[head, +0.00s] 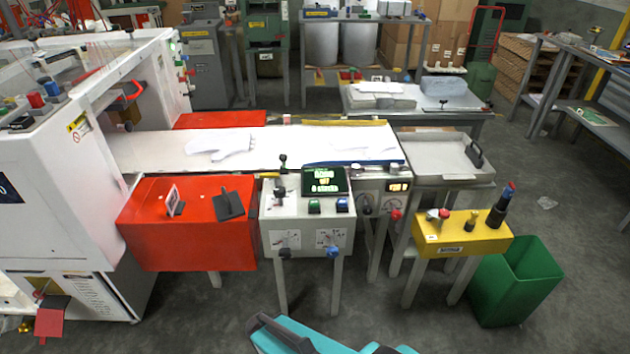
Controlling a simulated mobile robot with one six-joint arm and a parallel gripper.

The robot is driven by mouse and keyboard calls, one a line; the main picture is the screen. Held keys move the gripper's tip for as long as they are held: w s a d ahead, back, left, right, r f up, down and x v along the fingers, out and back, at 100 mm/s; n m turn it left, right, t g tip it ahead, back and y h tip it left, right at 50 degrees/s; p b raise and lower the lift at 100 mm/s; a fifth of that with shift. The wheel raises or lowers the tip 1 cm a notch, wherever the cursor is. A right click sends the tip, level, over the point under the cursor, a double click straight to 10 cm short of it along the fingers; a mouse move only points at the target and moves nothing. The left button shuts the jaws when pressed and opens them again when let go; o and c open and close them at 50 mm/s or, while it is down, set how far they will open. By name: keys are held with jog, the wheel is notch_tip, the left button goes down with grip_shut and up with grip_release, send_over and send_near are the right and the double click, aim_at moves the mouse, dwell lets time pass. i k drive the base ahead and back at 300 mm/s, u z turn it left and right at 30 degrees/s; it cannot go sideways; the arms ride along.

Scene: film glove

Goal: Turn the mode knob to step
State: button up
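A white control box (307,213) stands on legs at the centre of the head view. Its front face carries two printed dial plates. A black knob (285,253) sits below the left plate and a blue knob (333,251) below the right one. The labels are too small to read, so I cannot tell which is the mode knob or where it points. A teal and black part of my arm (312,335) shows at the bottom edge, apart from the box. My gripper's fingers cannot be made out clearly.
On top of the box are a small green-text display (323,180), a black lever and green and blue buttons. A red table (190,250) stands left. A yellow box (462,235) with buttons and a green bin (515,283) stand right. The floor before the box looks clear.

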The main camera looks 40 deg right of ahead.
aim_at(280, 192)
jog(key=z, duration=0.7)
jog(key=k, duration=1)
jog(key=i, duration=0.8)
